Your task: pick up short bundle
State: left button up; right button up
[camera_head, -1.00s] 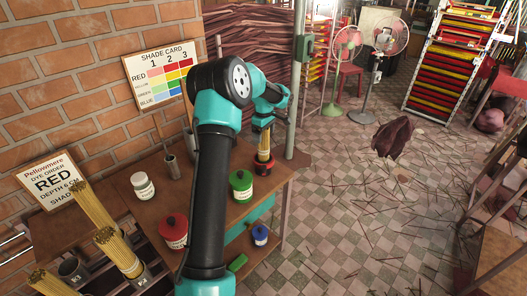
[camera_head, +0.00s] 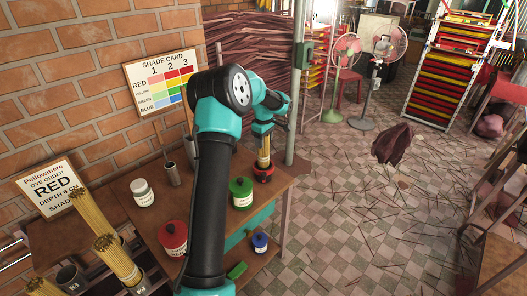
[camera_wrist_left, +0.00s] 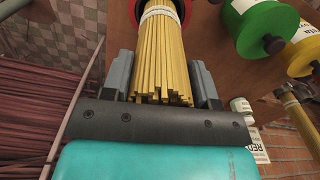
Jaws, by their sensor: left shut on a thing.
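The short bundle of tan incense sticks (camera_head: 264,150) stands upright at the far right corner of the bench, its lower end in or over a red pot (camera_head: 264,173). In the left wrist view the bundle (camera_wrist_left: 163,60) lies between the two fingers, with a white band near its far end and part of the red pot (camera_wrist_left: 187,8) beyond. My left gripper (camera_head: 263,130) comes down from above and is shut on the bundle near its top. The bundle's lower tip is hidden. My right gripper is out of view.
Red (camera_head: 173,238), green (camera_head: 241,193) and blue (camera_head: 260,242) lidded jars and a white jar (camera_head: 143,191) stand around my left arm. Taller bundles (camera_head: 118,258) lean in holders at lower left. A post (camera_head: 297,80) rises behind the pot.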

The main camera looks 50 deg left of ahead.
pick_arm(q)
jog(key=shift+r, duration=0.15)
notch_tip(320, 180, up, 10)
jog(key=shift+f, duration=0.15)
dwell(0.7)
notch_tip(320, 180, up, 11)
dwell(1.5)
